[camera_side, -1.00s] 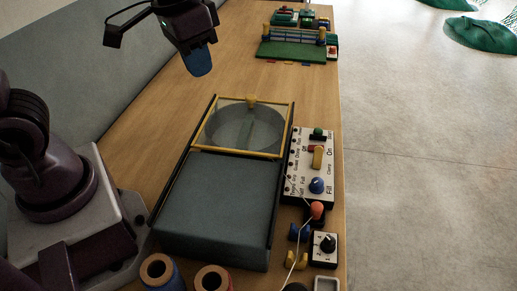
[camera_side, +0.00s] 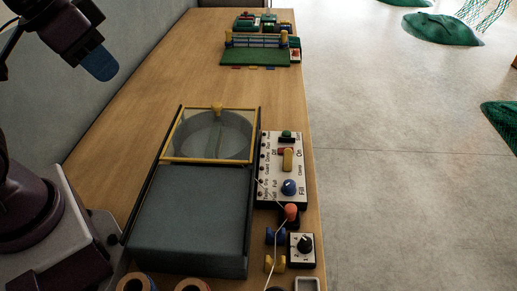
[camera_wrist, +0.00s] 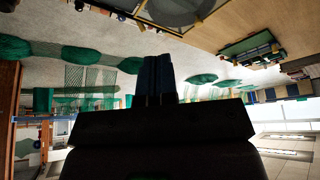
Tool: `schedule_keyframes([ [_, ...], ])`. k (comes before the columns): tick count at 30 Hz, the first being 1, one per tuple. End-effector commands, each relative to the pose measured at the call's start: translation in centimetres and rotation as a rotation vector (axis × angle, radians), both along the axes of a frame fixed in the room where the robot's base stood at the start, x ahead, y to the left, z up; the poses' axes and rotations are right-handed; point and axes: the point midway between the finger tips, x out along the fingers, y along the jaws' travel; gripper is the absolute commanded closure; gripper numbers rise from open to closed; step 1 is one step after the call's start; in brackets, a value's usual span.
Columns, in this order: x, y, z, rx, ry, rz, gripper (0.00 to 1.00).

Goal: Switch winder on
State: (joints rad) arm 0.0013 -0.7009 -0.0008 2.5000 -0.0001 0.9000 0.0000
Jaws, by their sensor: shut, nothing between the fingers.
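A machine with a round drum under a yellow-framed clear lid (camera_side: 168,142) stands on the bench, with a grey cover (camera_side: 190,222) in front. A white control panel (camera_side: 268,198) lies along its right side. The panel carries a green switch (camera_side: 287,137), a yellow lever (camera_side: 288,160) with a red part beside it near the words Off and On, and a blue knob (camera_side: 289,188) by the word Fill. No label reading winder is legible. My gripper (camera_side: 100,65) is shut and empty, high at the upper left, well away from the panel. Its blue fingers show together in the wrist view (camera_wrist: 158,80).
An orange-topped control (camera_side: 291,212) with a thin cord and a black dial on a white box (camera_side: 305,244) sit below the panel. Spools (camera_side: 192,285) stand at the front. A green model (camera_side: 255,57) stands at the far end. The bench between is clear.

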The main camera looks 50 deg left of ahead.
Motion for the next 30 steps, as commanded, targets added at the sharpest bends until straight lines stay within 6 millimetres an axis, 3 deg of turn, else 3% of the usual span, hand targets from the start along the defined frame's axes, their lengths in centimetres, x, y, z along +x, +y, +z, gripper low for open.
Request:
schedule_keyframes([
  [5, 2.1, -0.3, -1.5, 0.006, 0.117, -0.013, 1.00],
  [17, 11.7, -1.9, -4.5, 0.034, 0.297, -0.136, 1.00],
  [23, 16.9, -3.0, -7.4, 0.044, 0.358, -0.241, 1.00],
  [30, 23.1, -4.6, -12.5, 0.048, 0.405, -0.396, 1.00],
])
